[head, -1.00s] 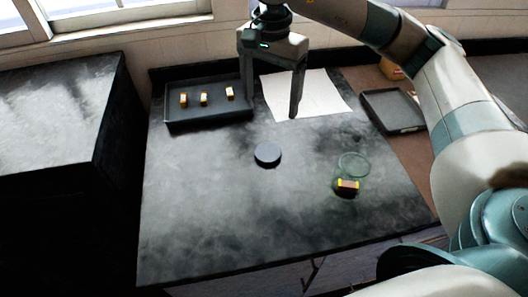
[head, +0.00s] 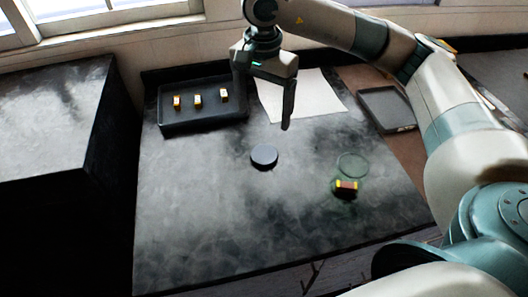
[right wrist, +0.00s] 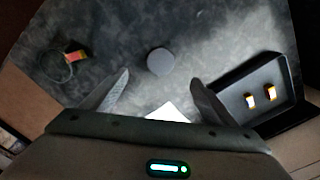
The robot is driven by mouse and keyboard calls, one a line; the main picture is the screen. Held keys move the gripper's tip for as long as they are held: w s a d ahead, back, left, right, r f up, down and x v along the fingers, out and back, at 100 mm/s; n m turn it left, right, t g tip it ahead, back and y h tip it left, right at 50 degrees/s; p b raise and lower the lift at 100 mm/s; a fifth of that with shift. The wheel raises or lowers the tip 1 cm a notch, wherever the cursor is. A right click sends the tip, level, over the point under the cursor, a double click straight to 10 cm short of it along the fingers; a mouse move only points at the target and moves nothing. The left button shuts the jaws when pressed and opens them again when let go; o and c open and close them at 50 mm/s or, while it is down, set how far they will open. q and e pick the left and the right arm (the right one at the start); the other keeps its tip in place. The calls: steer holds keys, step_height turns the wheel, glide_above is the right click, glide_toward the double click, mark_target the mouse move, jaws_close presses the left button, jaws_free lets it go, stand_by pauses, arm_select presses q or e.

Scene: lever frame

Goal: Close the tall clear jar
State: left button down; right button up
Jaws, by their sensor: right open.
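The clear jar (head: 352,165) stands on the dark table right of centre, its round rim greenish and open. A small orange and dark block (head: 346,186) shows in its lower part. In the right wrist view the jar (right wrist: 57,66) is at the upper left. A dark round lid (head: 264,157) lies flat on the table, left of the jar and apart from it. It also shows in the right wrist view (right wrist: 160,61), beyond and between the fingertips. My right gripper (head: 264,112) is open and empty, above the table behind the lid. My left gripper is not in view.
A black tray (head: 205,125) with 3 small orange-white blocks stands at the back left. A white sheet (head: 315,97) lies behind my right gripper. Another dark tray (head: 387,108) is at the back right. The front of the table is clear.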

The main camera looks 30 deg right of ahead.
step_height(320, 180, down, 3)
steer(key=p, duration=0.3)
glide_above(264, 154)
steer(key=f, duration=0.5)
steer(key=shift+s+a+f, duration=0.2)
steer(key=shift+s+f, duration=0.05)
steer(key=shift+s, duration=0.05)
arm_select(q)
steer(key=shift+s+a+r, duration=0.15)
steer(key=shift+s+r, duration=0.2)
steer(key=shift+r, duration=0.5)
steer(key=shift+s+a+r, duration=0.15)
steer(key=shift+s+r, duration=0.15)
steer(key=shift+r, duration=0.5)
arm_select(e)
steer(key=shift+f, duration=0.6)
steer(key=shift+w+d+f+p, duration=0.15)
steer(key=shift+f+p, duration=0.45)
steer(key=shift+p, duration=0.25)
steer(key=f+p, duration=0.1)
steer(key=f, duration=0.2)
steer(key=shift+w+d+p, duration=0.1)
steer(key=shift+w+p, duration=0.1)
steer(key=shift+p, duration=0.15)
steer(key=shift+f, duration=0.5)
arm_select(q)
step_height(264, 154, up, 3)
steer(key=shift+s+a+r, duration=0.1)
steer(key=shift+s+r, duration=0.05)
